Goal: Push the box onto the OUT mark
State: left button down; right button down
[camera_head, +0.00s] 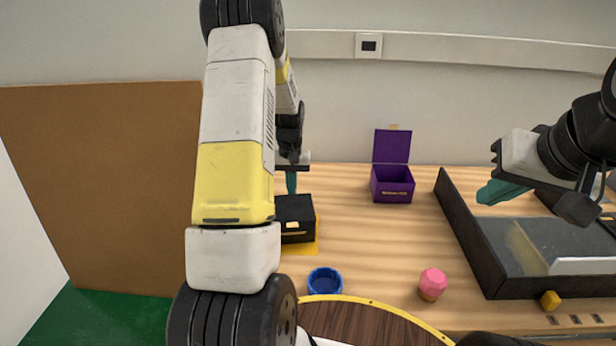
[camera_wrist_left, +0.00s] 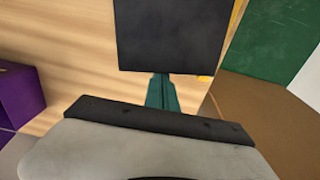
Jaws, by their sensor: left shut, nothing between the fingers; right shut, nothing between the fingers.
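A black box (camera_head: 296,215) with a small yellow label stands on the wooden table, partly hidden behind my left arm. A yellow patch (camera_head: 304,249) shows at the box's front edge; no OUT lettering is readable on it. The black box also fills the upper middle of the left wrist view (camera_wrist_left: 170,35). My left gripper (camera_head: 291,182) points down just behind the box, with shut teal fingers. In the left wrist view the fingers (camera_wrist_left: 162,92) meet the box's edge; I cannot tell whether they touch it. My right gripper (camera_head: 497,192) is shut above the dark tray, away from the box.
An open purple box (camera_head: 392,187) stands at the back. A blue cup (camera_head: 325,282) and a pink-topped object (camera_head: 432,283) stand in front. A dark-walled tray (camera_head: 470,235) and a small yellow block (camera_head: 550,300) are at the right. The table's middle is clear.

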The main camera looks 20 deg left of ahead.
pick_arm(q)
jog(key=shift+s+d, duration=0.1)
jog(key=shift+s, duration=0.15)
jog(key=shift+s+d, duration=0.15)
jog(key=shift+s, duration=0.5)
jog(key=shift+w, duration=0.15)
notch_tip(320, 180, up, 8)
jog(key=shift+f, duration=0.1)
jog(key=s+d+r+t, duration=0.2)
jog(key=s+d+r, duration=0.2)
jog(key=r, duration=0.5)
jog(key=s+d+r+m+t, duration=0.1)
jog(key=s+d+r, duration=0.2)
jog(key=s, duration=0.4)
jog(key=s+d+r+m+t+h, duration=0.1)
jog(key=s+d+r, duration=0.2)
jog(key=s, duration=0.4)
jog(key=s+d+r+m+t+h, duration=0.1)
jog(key=s+d+r+t, duration=0.1)
jog(key=s, duration=0.5)
notch_tip(320, 180, up, 3)
jog(key=shift+s+d+f+m, duration=0.2)
jog(key=shift+d+m, duration=0.1)
jog(key=shift+d, duration=0.5)
